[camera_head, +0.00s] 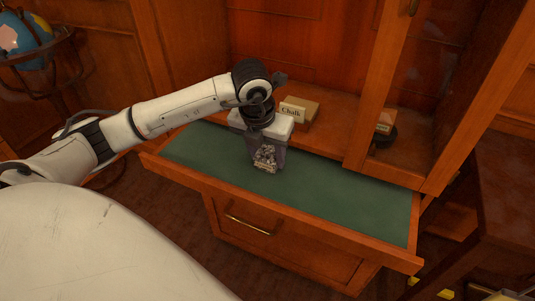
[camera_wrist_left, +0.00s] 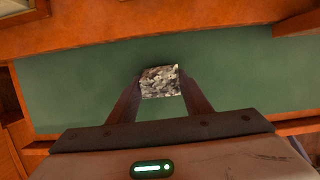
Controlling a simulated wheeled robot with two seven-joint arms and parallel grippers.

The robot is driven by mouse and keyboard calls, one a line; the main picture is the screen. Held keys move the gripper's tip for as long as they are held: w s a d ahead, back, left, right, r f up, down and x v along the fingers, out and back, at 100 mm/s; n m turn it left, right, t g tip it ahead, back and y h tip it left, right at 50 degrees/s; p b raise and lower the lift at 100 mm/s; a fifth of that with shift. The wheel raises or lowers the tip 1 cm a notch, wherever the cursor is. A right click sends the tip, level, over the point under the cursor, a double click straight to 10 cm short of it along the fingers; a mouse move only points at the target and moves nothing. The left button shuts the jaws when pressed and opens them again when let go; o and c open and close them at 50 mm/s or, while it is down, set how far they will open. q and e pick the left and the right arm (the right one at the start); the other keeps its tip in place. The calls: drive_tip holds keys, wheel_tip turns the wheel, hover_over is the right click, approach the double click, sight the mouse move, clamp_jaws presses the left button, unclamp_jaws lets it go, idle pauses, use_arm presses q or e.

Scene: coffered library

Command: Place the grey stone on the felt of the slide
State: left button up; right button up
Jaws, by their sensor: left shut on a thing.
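The grey stone (camera_head: 265,156) is a speckled, blocky piece with grey and white patches. My left gripper (camera_head: 266,163) points down over the slide and is shut on it. The left wrist view shows the stone (camera_wrist_left: 160,82) between the two fingertips of my left gripper (camera_wrist_left: 160,88). The slide is pulled out, with green felt (camera_head: 340,197) inside a wooden rim. The stone is over the felt, left of its middle in the head view. I cannot tell whether it touches the felt. My right gripper is not in view.
A small block with a "Chalk" label (camera_head: 293,110) stands on the shelf behind the slide. Another labelled block (camera_head: 384,126) and a dark round thing sit behind the cabinet door (camera_head: 395,90) at right. The felt right of the stone is bare. A globe (camera_head: 24,36) stands far left.

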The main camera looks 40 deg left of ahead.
use_arm(q)
drive_tip(key=shift+r, duration=0.1)
drive_tip(key=shift+f, duration=0.2)
drive_tip(key=o, duration=1.3)
drive_tip(key=shift+r, duration=0.1)
drive_tip(key=p+v, duration=0.1)
drive_tip(key=v, duration=1.1)
drive_tip(key=shift+s+r, duration=0.1)
